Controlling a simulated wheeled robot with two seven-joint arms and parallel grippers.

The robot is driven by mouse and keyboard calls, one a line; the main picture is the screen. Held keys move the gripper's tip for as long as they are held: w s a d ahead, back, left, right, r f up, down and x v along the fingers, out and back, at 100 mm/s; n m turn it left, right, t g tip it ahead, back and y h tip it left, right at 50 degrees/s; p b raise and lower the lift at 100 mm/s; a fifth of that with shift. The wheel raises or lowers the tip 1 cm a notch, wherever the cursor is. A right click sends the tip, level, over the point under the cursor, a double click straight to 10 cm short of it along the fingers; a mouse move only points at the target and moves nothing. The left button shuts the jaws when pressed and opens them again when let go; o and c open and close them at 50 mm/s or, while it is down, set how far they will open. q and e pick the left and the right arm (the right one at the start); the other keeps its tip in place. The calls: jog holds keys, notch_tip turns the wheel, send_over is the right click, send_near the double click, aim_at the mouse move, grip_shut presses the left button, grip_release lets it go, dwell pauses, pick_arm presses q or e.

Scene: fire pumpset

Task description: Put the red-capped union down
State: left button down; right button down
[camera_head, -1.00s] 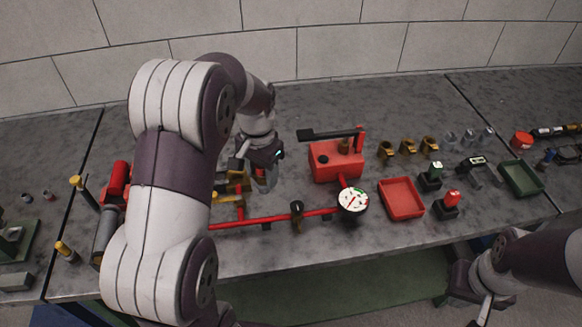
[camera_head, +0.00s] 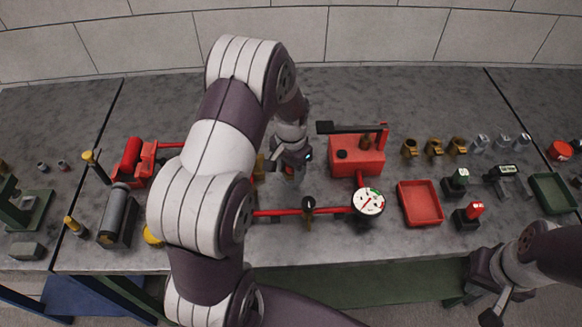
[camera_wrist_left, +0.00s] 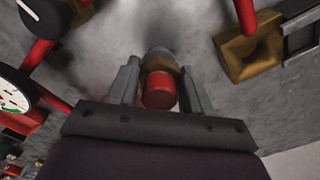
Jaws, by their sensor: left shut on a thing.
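The red-capped union (camera_wrist_left: 158,90) shows in the left wrist view as a red cap with a brass-coloured part behind it. My left gripper (camera_wrist_left: 160,88) is shut on it, one finger on each side. In the head view the left gripper (camera_head: 293,172) is over the bench, left of the red pump box and behind the red pipe. The union is not clearly visible there. Whether it touches the bench cannot be told. My right gripper (camera_head: 492,308) is at the lower right, off the front of the bench; its fingers are too unclear to judge.
The red pump box (camera_head: 357,163) with a black lever, the dial gauge (camera_head: 369,201) and the red pipe (camera_head: 282,212) are close by. A red tray (camera_head: 420,205) and a green tray (camera_head: 553,194) lie to the right. Bare bench (camera_head: 330,95) is behind.

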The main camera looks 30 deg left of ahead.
pick_arm(q)
jog(key=shift+c, duration=2.4)
grip_release()
jog(key=shift+f, duration=0.1)
notch_tip(320, 180, up, 12)
jog(key=shift+f+b, duration=0.2)
jog(key=shift+b, duration=0.4)
jog(key=shift+s+d+r, duration=0.2)
jog(key=shift+d+r, duration=0.05)
jog(key=s+d+f+n, duration=0.1)
jog(key=s+d, duration=0.3)
jog(key=s, duration=0.2)
jog(key=s+d+f+n+t, duration=0.1)
jog(key=s+d, duration=0.2)
jog(key=s, duration=0.4)
jog(key=shift+d+f, duration=0.25)
jog(key=shift+d, duration=0.15)
jog(key=shift+s, duration=0.15)
